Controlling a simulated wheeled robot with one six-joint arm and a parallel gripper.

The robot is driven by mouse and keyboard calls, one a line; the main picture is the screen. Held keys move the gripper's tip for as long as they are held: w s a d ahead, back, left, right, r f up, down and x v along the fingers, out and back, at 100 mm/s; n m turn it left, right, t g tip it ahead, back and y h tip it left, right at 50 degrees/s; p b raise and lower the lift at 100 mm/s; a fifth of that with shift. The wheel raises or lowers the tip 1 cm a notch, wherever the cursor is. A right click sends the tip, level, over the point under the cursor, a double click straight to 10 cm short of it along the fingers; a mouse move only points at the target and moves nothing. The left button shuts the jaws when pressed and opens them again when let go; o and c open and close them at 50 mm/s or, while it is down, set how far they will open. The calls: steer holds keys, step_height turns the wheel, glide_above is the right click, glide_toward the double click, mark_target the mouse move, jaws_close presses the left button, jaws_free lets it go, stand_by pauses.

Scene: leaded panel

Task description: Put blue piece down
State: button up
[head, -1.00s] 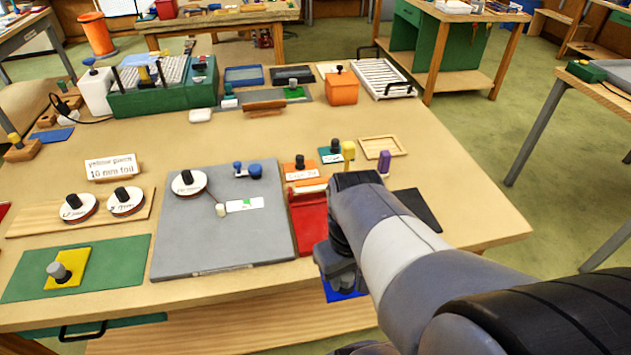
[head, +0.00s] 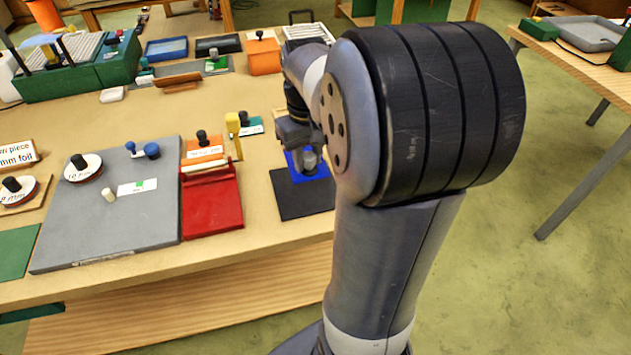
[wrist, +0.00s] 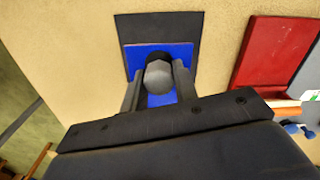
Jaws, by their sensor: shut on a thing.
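The blue piece (wrist: 183,55) is a flat blue square with a grey knob (wrist: 158,77) on top. My gripper (wrist: 158,86) is shut on that knob in the wrist view. The piece is over a dark grey mat (wrist: 190,21); whether it touches the mat I cannot tell. In the head view my gripper (head: 301,146) and the blue piece (head: 322,166) are over the same dark mat (head: 306,204), toward its back part. My arm hides part of the area to the right.
A red block (head: 212,204) with a pale roller lies left of the mat. A yellow upright piece (head: 233,135) stands behind it. The grey board (head: 120,225) is further left. The table's front edge is close to the mat.

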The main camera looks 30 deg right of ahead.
mark_target(307, 155)
step_height(307, 155, down, 8)
stand_by(0.4)
steer(key=shift+f, duration=0.1)
steer(key=o, duration=0.9)
step_height(307, 155, up, 12)
steer(key=shift+r, duration=0.15)
